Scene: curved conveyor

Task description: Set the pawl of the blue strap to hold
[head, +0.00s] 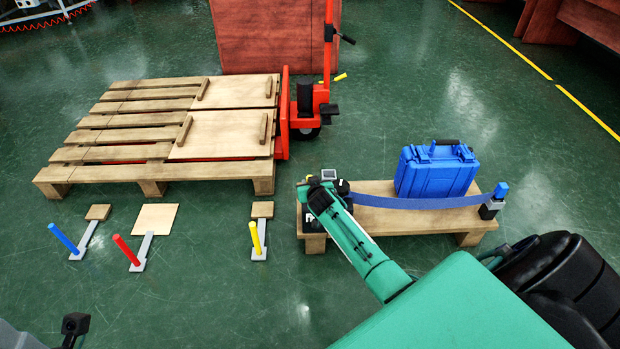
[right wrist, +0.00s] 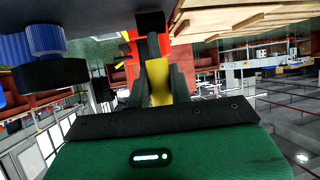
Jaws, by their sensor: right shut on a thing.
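The blue strap (head: 425,203) runs across the front of the blue case (head: 437,171), from the left end of a low wooden platform to a blue-topped post (head: 501,190) at its right end. My right gripper (head: 318,192) is at the platform's left end, and the hand hides most of the strap's fitting there. In the right wrist view my right gripper (right wrist: 155,85) is shut on a yellow piece (right wrist: 158,75), seemingly the pawl. A blue round part (right wrist: 46,38) on a black base shows beside it at the left. My left gripper is not in view.
The low wooden platform (head: 400,221) carries the case. A wooden pallet (head: 120,150) and a red pallet truck (head: 308,105) stand behind, left. Blue (head: 63,238), red (head: 126,250) and yellow (head: 255,238) levers stand on the floor. Green floor is clear in front.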

